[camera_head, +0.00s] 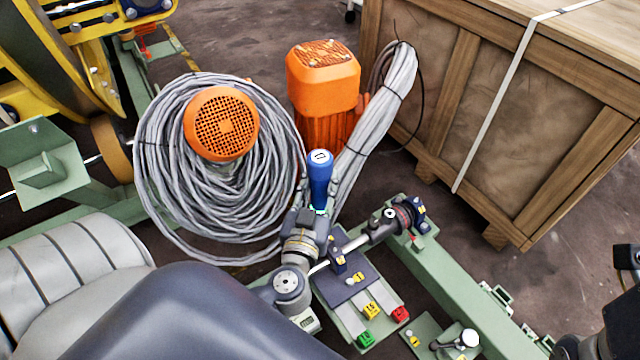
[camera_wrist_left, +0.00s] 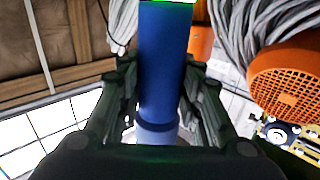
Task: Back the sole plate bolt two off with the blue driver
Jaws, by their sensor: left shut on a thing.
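The blue driver (camera_head: 319,180) stands nearly upright, its handle's round end on top. My left gripper (camera_head: 318,212) is shut on it, below the handle top. In the left wrist view the driver's blue shaft-like body (camera_wrist_left: 163,70) runs between the two dark fingers (camera_wrist_left: 160,105). The driver's lower tip is hidden by the gripper and wrist. A dark sole plate (camera_head: 338,291) lies just right of my left wrist, with small yellow pieces on it. I cannot tell which is bolt two, or whether the driver touches a bolt.
A grey cable coil (camera_head: 165,195) and an orange motor (camera_head: 322,75) stand behind the driver. A wooden crate (camera_head: 560,150) fills the back right. A green beam (camera_head: 450,260) runs along the right.

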